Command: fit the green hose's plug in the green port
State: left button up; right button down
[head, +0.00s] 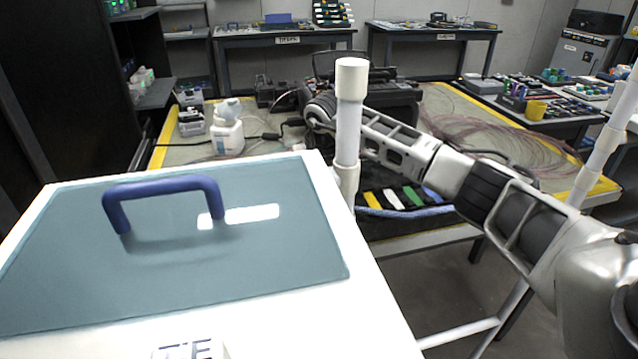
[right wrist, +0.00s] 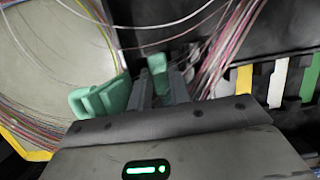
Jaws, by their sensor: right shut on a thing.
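My right arm comes in from the right in the head view, and its gripper (head: 318,108) is over the far table, partly behind a white post. In the right wrist view my right gripper (right wrist: 160,86) is shut on a green plug (right wrist: 157,64), whose end shows between and beyond the fingers. A larger light-green part with an opening (right wrist: 98,99) sits against the left finger; I cannot tell whether it joins the plug. The green port cannot be made out for sure, and the hose is not clear. My left gripper is not in view.
A white-edged box with a teal lid and blue handle (head: 165,187) fills the near left. A white post (head: 350,115) stands before the arm. Thin coloured fibres (right wrist: 225,45) hang near the fingers. Yellow, white and green strips (right wrist: 277,84) lie to the right.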

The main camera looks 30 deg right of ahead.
jog(key=c, duration=1.2)
grip_release()
jog(key=shift+s+f, duration=0.1)
jog(key=shift+c, duration=0.2)
